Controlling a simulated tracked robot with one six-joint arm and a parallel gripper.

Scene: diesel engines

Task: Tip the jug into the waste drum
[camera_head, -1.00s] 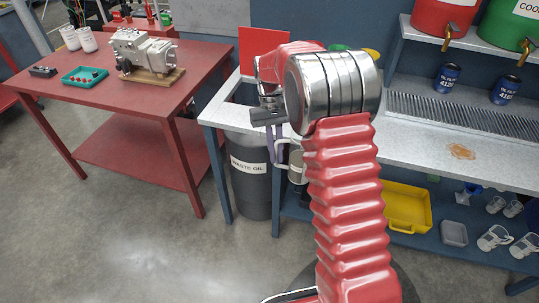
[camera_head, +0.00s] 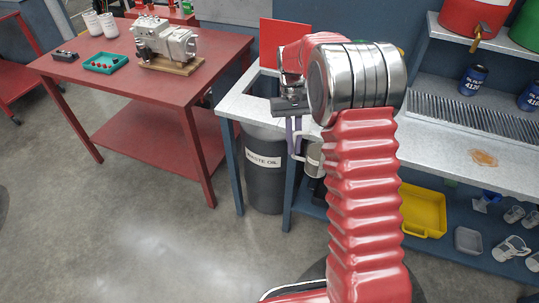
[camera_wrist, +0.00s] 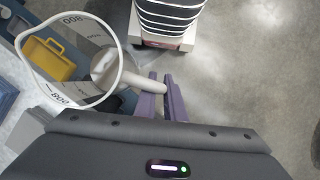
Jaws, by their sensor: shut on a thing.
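The waste drum (camera_head: 265,188) is dark grey with a white WASTE OIL label and stands under the left end of the grey bench. My gripper (camera_head: 295,145) has purple fingers and is in front of the drum's upper right side in the head view. It is shut on the handle of the jug (camera_head: 314,158), which is mostly hidden behind my arm. In the wrist view, the jug (camera_wrist: 122,62) shows its pale rim and volume marks, with its handle between my gripper's fingers (camera_wrist: 165,98). I see no clear sign of its contents.
A red table (camera_head: 130,75) with a pump (camera_head: 165,45) and a teal tray (camera_head: 105,63) stands left. The bench (camera_head: 440,140) has a drip grate and an orange spill (camera_head: 484,158). A yellow bin (camera_head: 424,210) and jugs fill the lower shelf. Floor at front left is clear.

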